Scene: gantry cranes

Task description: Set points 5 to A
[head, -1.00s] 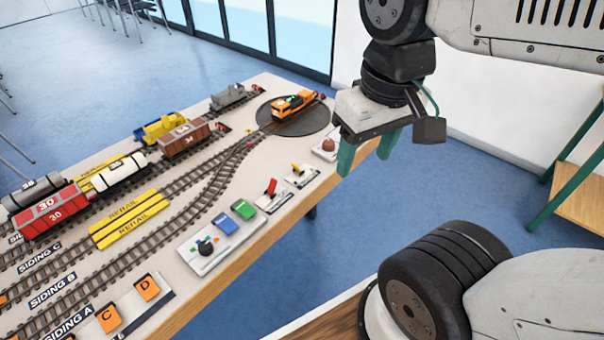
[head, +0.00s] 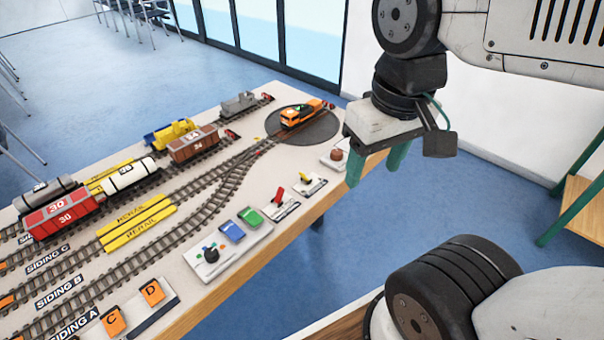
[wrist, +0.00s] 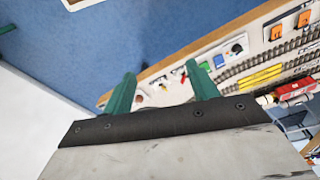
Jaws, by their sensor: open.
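A red lever (head: 278,197) and a yellow lever (head: 306,179) stand on small white plates along the near edge of the layout table. I cannot read their labels, so I cannot tell which is points 5. The red lever (wrist: 183,76) also shows small in the wrist view, between the fingers. My gripper (head: 376,170) has green fingers and hangs off the table's right end, to the right of both levers and apart from them. It is open and empty. The track junction (head: 240,160) lies behind the levers.
A control panel (head: 212,255) with a knob and blue and green buttons is left of the levers. A brown round knob (head: 337,154) is at their right. An orange locomotive (head: 300,115) sits on the turntable (head: 322,132). Wagons stand on the far tracks.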

